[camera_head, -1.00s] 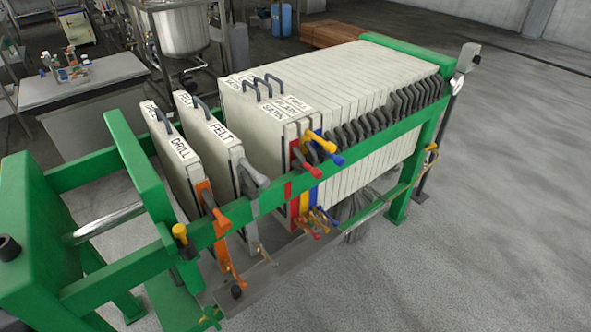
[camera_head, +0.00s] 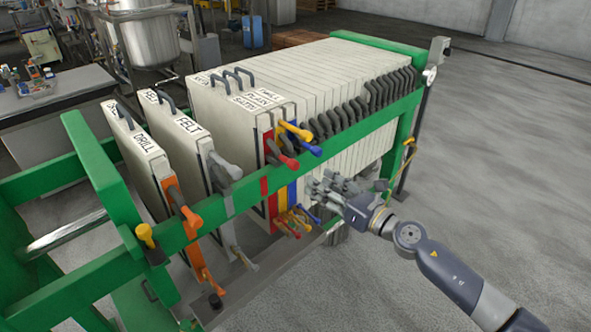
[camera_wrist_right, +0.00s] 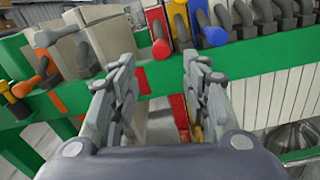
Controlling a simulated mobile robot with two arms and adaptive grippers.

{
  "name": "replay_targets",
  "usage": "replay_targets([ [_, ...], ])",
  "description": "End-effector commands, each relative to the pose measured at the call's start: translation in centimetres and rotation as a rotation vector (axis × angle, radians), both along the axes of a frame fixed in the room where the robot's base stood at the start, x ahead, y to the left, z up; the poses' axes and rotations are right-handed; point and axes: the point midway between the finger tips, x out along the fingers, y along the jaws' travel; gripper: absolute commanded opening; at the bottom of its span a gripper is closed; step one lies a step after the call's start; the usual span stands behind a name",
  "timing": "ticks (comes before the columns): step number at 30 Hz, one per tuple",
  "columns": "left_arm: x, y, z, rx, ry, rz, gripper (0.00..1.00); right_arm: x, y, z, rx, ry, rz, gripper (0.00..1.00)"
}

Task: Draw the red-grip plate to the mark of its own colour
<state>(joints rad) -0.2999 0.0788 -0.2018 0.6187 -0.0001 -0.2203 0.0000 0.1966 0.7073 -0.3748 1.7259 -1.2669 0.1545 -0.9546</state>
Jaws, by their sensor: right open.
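The red-grip plate (camera_head: 269,148) stands upright at the front of the plate pack, its red handle (camera_head: 284,159) jutting over the green rail. The handle also shows in the wrist view (camera_wrist_right: 160,45). A red mark (camera_head: 264,186) is on the rail's side, slightly left of that handle; it shows between my fingers in the wrist view (camera_wrist_right: 142,82). My right gripper (camera_head: 318,185) is open and empty, outside the rail, right of and below the red handle and apart from it. My left gripper is not in view.
Yellow (camera_head: 298,131) and blue (camera_head: 312,149) handles crowd beside the red one. An orange-grip plate (camera_head: 180,200) and a grey-grip FELT plate (camera_head: 222,168) stand apart to the left, with a gap before the pack. Lower small handles (camera_head: 292,222) jut below the rail.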

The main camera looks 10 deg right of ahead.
Motion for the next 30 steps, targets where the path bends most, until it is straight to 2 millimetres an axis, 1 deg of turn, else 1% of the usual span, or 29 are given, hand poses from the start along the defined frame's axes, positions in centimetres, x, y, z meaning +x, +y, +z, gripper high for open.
replay_targets([
  [5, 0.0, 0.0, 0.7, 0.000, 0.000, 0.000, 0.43, 2.4, 1.4, 0.4, 0.007, 0.000, -0.001, 0.43],
  [8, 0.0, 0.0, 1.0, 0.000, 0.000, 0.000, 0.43, 4.2, 2.5, 0.3, 0.010, 0.001, -0.001, 0.43],
  [12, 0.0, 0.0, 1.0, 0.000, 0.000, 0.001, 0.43, 6.4, 3.7, 0.2, 0.009, 0.002, -0.003, 0.43],
  [15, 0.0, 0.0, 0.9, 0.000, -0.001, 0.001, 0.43, 7.5, 4.3, 0.0, 0.009, 0.003, -0.002, 0.43],
  [18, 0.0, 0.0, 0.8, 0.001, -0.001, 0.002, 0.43, 8.3, 4.7, 0.0, 0.009, 0.005, -0.003, 0.43],
  [21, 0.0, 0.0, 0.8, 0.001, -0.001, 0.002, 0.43, 8.7, 5.0, 0.0, 0.009, 0.005, -0.003, 0.43],
  [30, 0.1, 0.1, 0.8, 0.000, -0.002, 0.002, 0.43, 8.9, 5.0, 0.0, 0.008, 0.005, -0.003, 0.43],
])
